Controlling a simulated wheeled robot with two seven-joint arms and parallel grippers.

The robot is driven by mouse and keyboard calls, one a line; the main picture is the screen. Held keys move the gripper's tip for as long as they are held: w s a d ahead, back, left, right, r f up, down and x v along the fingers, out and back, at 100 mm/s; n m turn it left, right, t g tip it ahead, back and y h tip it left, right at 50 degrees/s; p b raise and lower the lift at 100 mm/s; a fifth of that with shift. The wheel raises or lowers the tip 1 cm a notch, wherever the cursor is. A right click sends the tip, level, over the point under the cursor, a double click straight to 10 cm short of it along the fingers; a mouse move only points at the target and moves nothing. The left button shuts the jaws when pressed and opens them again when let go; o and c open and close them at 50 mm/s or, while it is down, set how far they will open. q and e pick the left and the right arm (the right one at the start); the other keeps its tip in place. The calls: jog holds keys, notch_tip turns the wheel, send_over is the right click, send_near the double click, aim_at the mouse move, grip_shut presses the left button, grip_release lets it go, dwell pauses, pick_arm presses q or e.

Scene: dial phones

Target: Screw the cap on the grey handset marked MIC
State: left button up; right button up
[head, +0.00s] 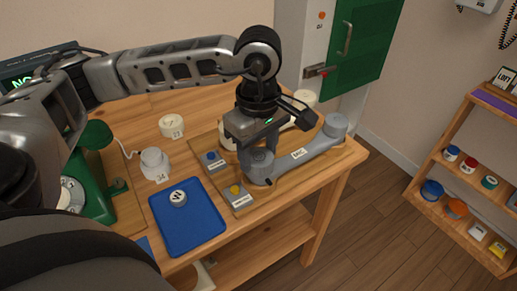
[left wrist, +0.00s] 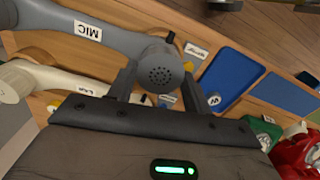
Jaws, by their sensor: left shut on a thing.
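The grey handset marked MIC (head: 300,152) lies on a wooden board on the table. It also shows in the left wrist view (left wrist: 120,42). Its near end has a round perforated grey face (left wrist: 160,75); whether this is a separate cap I cannot tell. My left gripper (head: 262,160) is shut on this end, with its two fingers (left wrist: 157,88) on either side of the perforated face. The gripper's body partly hides that end in the head view. A small grey round piece with a marked top (head: 177,197) sits on the blue tray (head: 205,228). My right gripper is not in view.
A cream handset (left wrist: 45,80) lies beside the grey one. Small plates with a blue knob (head: 211,156) and a yellow knob (head: 235,190) stand near the grip. Numbered white pieces (head: 171,126) and a green phone (head: 92,185) are at left. A shelf (head: 455,160) stands at right.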

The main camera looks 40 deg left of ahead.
pick_arm(q)
jog(key=o, duration=0.9)
jog(key=shift+o, duration=0.2)
notch_tip(320, 180, up, 16)
jog(key=p, duration=0.1)
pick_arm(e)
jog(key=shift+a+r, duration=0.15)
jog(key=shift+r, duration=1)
